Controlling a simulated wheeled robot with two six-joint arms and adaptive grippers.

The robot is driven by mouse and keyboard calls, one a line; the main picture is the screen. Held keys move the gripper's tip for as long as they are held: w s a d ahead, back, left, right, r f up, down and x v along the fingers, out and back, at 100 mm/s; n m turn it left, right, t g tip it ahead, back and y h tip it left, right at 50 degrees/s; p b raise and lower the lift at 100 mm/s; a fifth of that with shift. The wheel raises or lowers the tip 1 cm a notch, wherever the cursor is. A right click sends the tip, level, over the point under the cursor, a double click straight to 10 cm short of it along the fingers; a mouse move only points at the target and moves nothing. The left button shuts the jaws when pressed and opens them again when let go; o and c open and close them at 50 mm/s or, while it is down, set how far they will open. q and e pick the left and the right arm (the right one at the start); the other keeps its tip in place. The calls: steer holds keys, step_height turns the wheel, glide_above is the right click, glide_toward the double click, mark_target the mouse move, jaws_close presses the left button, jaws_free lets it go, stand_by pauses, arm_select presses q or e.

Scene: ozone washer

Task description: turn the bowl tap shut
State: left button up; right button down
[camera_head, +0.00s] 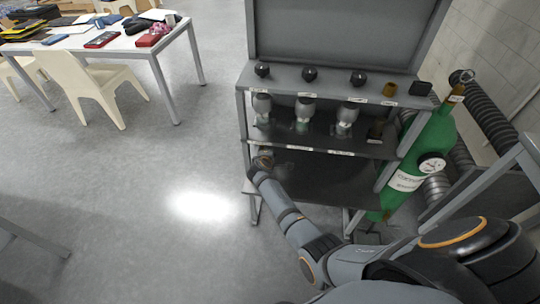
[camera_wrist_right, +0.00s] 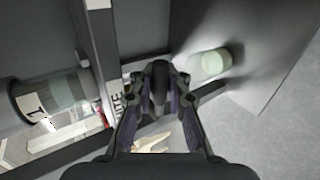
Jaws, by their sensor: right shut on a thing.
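My right gripper (camera_head: 262,160) reaches in from the lower right to the left end of the grey rack, just under the middle shelf's front edge. In the right wrist view its fingers (camera_wrist_right: 159,85) are closed together on a small dark part, which I take to be the bowl tap. The fingers hide most of it, so its turn angle cannot be told. A label strip with black letters (camera_wrist_right: 117,102) is just left of the fingers. A pale green-white cylinder (camera_wrist_right: 208,64) is to their right, apart from them. My left gripper is not in view.
The rack (camera_head: 330,79) carries three dark knobs on top and three grey-and-glass vessels (camera_head: 305,112) below. A green gas bottle (camera_head: 428,135) with a gauge stands at its right. A cluttered table (camera_head: 120,45) and cream chair (camera_head: 85,82) are at left. Floor between is clear.

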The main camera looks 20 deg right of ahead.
steer(key=c, duration=1.8)
jaws_free()
steer(key=shift+s+a+f, duration=0.15)
steer(key=shift+s+f, duration=0.05)
steer(key=shift+f, duration=0.1)
steer(key=o, duration=0.5)
steer(key=shift+a+r, duration=0.1)
steer(key=shift+r, duration=0.25)
